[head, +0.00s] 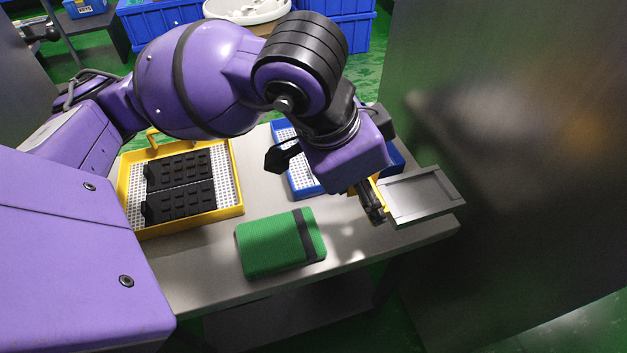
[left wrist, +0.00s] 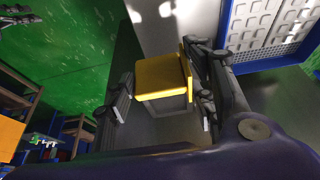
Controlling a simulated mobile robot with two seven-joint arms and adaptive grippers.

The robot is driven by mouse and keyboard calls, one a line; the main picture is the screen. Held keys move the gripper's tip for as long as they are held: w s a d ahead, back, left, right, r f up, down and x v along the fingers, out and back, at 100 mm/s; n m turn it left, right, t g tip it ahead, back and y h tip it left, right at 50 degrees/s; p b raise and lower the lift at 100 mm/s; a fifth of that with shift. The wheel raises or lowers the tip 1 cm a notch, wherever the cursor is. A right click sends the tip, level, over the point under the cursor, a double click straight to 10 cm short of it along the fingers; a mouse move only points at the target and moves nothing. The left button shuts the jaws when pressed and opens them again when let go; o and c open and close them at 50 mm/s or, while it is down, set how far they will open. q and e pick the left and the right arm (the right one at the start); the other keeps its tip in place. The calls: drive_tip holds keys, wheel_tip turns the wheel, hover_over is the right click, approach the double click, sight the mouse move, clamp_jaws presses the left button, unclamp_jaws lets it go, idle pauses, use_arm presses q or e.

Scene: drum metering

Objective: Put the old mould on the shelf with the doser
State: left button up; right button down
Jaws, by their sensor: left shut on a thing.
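My left gripper (head: 371,203) is shut on the yellow grip (left wrist: 158,76) of a flat grey metal piece (head: 420,193) with raised edges. The piece is held at the table's right end, tilted in the head view; I cannot tell whether it touches the table. In the left wrist view its grey part (left wrist: 162,104) shows between the fingers. I cannot tell whether this is the old mould or the doser. Two black knobbed blocks (head: 180,188) lie side by side in a yellow tray (head: 195,224) on the left of the table. My right gripper is out of view.
A green bundle with a dark band (head: 278,243) lies at the table's front. A blue tray (head: 305,190) with a perforated white liner is partly hidden behind my left arm. A lower shelf (head: 285,322) shows under the table (head: 200,270). A large dark panel (head: 510,170) stands right.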

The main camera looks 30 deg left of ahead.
use_arm(q)
drive_tip(key=w+a+f, duration=0.2)
drive_tip(key=f, duration=0.1)
drive_tip(key=w+a+f, duration=0.1)
drive_tip(key=f, duration=0.1)
drive_tip(key=shift+w+a+f+b, duration=0.15)
drive_tip(key=shift+a+f+b, duration=0.1)
drive_tip(key=shift+a+b, duration=0.1)
drive_tip(key=shift+w+a+f, duration=0.1)
drive_tip(key=shift+f, duration=1.55)
drive_tip(key=shift+f, duration=0.25)
drive_tip(key=o, duration=1.7)
drive_tip(key=shift+c, duration=0.2)
drive_tip(key=shift+r, duration=0.1)
